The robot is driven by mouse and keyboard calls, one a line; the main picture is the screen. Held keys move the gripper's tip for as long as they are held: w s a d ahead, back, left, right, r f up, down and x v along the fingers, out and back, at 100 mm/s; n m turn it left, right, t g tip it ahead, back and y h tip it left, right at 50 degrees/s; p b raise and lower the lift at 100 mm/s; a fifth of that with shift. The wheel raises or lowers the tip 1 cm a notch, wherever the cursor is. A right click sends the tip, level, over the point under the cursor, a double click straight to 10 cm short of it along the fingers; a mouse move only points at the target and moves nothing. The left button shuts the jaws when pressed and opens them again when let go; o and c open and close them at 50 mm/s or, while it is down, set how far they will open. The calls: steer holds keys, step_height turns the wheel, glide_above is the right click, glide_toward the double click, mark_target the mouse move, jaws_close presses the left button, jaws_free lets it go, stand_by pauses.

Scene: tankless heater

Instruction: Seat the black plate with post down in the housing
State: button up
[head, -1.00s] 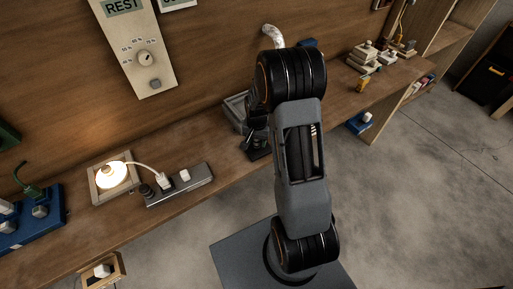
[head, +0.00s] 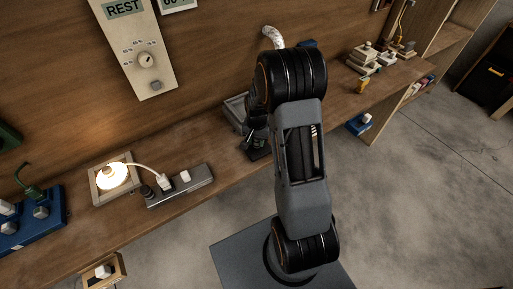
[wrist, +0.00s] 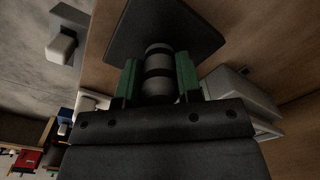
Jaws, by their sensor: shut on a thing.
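My gripper (wrist: 158,80) has green-padded fingers shut on the banded grey-and-black post in the wrist view. The black plate (wrist: 198,30) spreads out beyond the fingertips at the post's far end. In the head view the plate (head: 257,154) shows as a small dark piece below my gripper (head: 257,138), over the bench near its front edge. A grey open box, which looks like the housing (head: 234,112), stands just behind and left of my gripper, partly hidden by my arm. A grey box also shows right of my fingers in the wrist view (wrist: 240,92); its inside is mostly hidden.
A grey power strip (head: 190,186) and a lit lamp (head: 112,176) stand on the bench to the left. A white hose (head: 272,36) rises behind my arm. Stacked blocks (head: 364,58) and a yellow piece (head: 361,86) are at the right. Bare bench lies between strip and gripper.

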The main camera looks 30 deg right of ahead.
steer(key=shift+r+p, duration=0.35)
steer(key=shift+r, duration=0.35)
steer(key=shift+r, duration=0.1)
steer(key=shift+r+p, duration=1.7)
steer(key=shift+r, duration=0.7)
